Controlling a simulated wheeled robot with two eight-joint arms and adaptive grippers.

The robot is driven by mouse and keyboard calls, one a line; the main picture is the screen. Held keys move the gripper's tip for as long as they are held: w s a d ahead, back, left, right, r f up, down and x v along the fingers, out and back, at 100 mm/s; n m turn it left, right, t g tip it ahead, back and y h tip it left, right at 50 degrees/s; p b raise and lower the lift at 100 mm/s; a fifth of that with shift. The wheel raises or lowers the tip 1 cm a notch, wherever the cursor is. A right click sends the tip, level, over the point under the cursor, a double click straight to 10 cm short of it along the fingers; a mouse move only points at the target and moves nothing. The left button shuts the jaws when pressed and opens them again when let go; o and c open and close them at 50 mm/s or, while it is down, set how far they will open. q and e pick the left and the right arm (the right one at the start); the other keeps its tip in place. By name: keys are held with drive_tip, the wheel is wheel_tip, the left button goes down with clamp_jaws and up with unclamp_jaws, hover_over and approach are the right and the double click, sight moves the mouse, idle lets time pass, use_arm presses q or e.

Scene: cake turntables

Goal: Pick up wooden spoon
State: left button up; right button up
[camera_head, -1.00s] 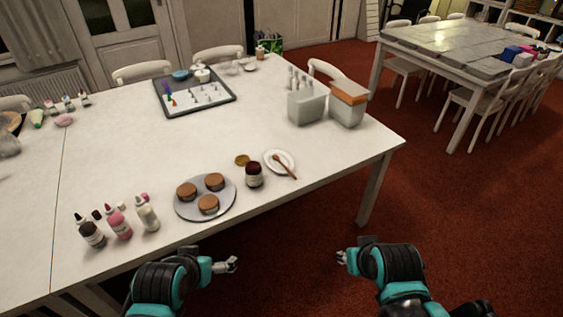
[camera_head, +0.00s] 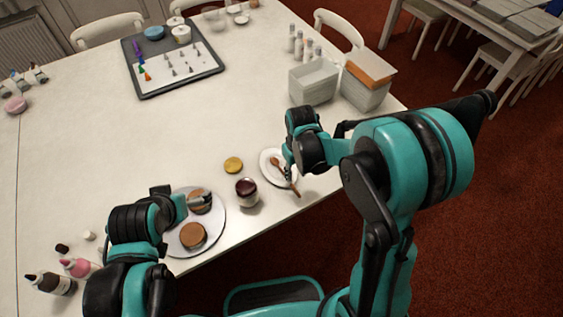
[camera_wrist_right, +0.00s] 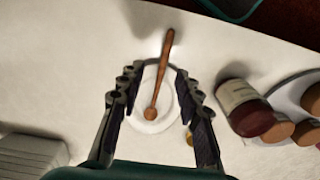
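The wooden spoon (camera_head: 276,162) lies across a white saucer (camera_head: 266,172) near the table's front edge, its handle reaching past the rim. In the right wrist view, the spoon (camera_wrist_right: 153,107) lies between the two fingers, bowl on the saucer (camera_wrist_right: 145,124). My right gripper (camera_head: 290,168) is over the spoon and partly hides it in the head view. In the wrist view this gripper (camera_wrist_right: 157,76) is open, with space between each finger and the spoon. My left gripper (camera_head: 206,200) is over the plate of cakes; its finger gap is unclear.
A dark jar (camera_head: 246,193) stands left of the saucer, with a yellow lid (camera_head: 233,165) behind it. A round plate (camera_head: 214,226) holds brown cakes. Grey bins (camera_head: 314,82) and a black tray (camera_head: 148,88) are farther back. The table's middle is clear.

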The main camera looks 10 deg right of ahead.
sight(293, 186)
drive_tip(key=f, duration=0.1)
drive_tip(key=f+b, duration=0.1)
drive_tip(key=shift+s+a+f, duration=0.1)
drive_tip(key=shift+s+f, duration=0.1)
drive_tip(key=shift+f, duration=0.15)
drive_tip(key=f+b, duration=0.1)
drive_tip(key=f, duration=0.2)
drive_tip(key=f+b, duration=0.1)
drive_tip(key=f, duration=0.1)
drive_tip(key=shift+w+a+b, duration=0.15)
drive_tip(key=shift+a+b, duration=0.15)
drive_tip(key=shift+b, duration=0.05)
drive_tip(key=shift+r, duration=0.1)
clamp_jaws()
